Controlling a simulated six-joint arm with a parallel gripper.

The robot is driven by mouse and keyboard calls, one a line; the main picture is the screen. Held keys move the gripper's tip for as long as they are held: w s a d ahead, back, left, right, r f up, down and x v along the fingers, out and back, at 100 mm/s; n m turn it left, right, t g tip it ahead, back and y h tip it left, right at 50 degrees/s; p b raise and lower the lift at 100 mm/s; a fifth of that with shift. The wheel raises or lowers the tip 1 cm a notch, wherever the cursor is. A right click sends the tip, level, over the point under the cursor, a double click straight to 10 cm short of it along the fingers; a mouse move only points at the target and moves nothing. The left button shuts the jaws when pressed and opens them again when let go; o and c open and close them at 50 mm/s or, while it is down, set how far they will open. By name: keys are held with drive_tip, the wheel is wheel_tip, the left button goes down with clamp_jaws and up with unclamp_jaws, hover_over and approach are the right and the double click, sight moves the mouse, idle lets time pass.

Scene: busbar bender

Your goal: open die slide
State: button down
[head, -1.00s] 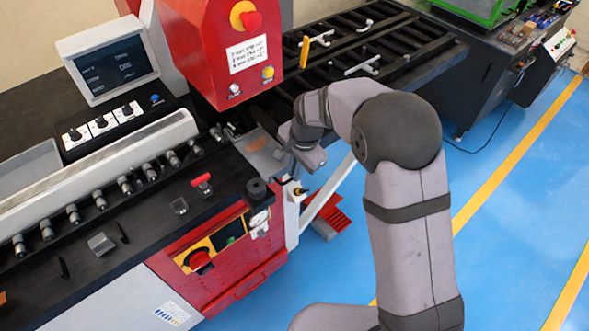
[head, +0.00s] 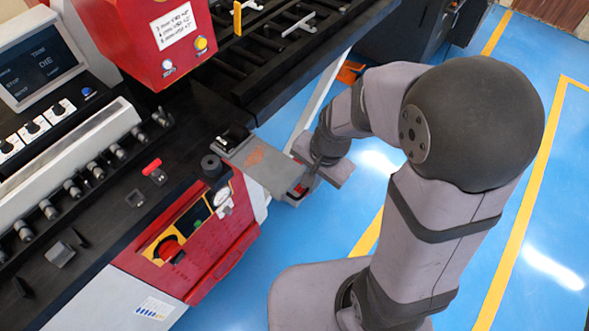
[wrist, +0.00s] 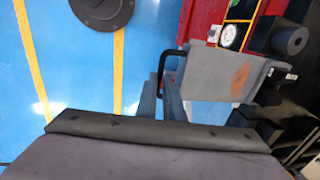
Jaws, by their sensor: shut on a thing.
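The die slide (head: 262,166) is a flat grey plate with a rusty orange patch. It sticks out from the machine's side, over the blue floor. My gripper (head: 301,190) is at its outer end, partly hidden by my wrist in the head view. In the wrist view, the slide (wrist: 212,78) has a black bar handle (wrist: 162,66) on its outer edge. My gripper (wrist: 160,100) is shut on this handle there. A black die block (head: 233,137) sits at the slide's inner end.
The red machine body (head: 215,250) with a gauge and a red knob stands beside the slide. A black round post (head: 211,164) stands on the bench near it. A black roller table (head: 280,55) lies behind. The blue floor (head: 300,235) beyond the slide is open.

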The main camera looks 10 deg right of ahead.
drive_tip(key=shift+s+d, duration=0.45)
drive_tip(key=shift+d, duration=0.1)
drive_tip(key=c, duration=1.9)
unclamp_jaws()
drive_tip(key=shift+r, duration=0.1)
wheel_tip(320, 180, up, 7)
drive_tip(key=s, duration=0.1)
drive_tip(key=shift+d, duration=0.45)
drive_tip(key=s+d+f+n+g+h, duration=0.1)
drive_tip(key=s+d+f+n, duration=0.3)
drive_tip(key=n, duration=0.4)
drive_tip(key=shift+s+f+n, duration=0.4)
drive_tip(key=shift+s+f, duration=0.25)
drive_tip(key=shift+s, duration=0.45)
